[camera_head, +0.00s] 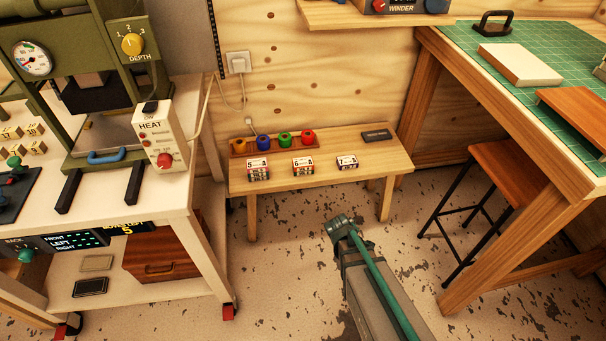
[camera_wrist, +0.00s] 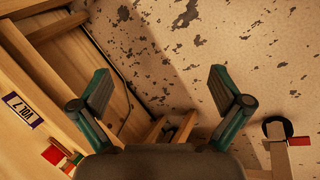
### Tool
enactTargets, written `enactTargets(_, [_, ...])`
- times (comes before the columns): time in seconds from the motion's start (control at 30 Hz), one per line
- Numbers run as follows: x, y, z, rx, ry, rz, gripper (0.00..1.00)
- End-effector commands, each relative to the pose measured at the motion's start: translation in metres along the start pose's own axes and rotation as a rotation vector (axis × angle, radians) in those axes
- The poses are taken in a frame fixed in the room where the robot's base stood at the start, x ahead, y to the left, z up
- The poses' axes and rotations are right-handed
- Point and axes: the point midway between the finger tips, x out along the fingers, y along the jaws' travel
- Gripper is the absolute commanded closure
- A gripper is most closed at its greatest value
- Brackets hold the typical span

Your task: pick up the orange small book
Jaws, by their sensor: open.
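I cannot pick out an orange small book for certain in either view. Small labelled items numbered 5 (camera_head: 257,169), 6 (camera_head: 303,166) and 7 (camera_head: 347,162) stand along the front of the low wooden bench (camera_head: 330,181); their sides are too small to read. My gripper (camera_head: 340,226) is over the floor in front of the bench, apart from these items. In the wrist view, my gripper (camera_wrist: 163,90) has its two green fingers spread wide with nothing between them. A label reading VOL. 7 (camera_wrist: 22,110) shows at the left edge there.
A rack holding yellow, blue, green and red rolls (camera_head: 284,138) and a dark block (camera_head: 376,135) are on the bench. The press table (camera_head: 195,192) stands left. A stool (camera_head: 508,170) and a workbench with a green mat (camera_head: 470,42) stand right. The floor between is open.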

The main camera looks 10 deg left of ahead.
Motion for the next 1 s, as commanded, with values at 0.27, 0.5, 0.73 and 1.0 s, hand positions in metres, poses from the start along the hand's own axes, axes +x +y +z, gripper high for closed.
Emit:
enactTargets(0.27, [-0.038, 0.114, -0.126, -0.866, 0.111, 0.517, 0.0])
enactTargets(0.5, [-0.079, 0.154, -0.18, -1.506, -0.021, 0.869, 0.0])
enactTargets(0.73, [-0.094, 0.155, -0.198, -1.815, -0.143, 1.02, 0.0])
enactTargets(1.0, [-0.081, 0.165, -0.21, -1.869, -0.175, 1.028, 0.0])
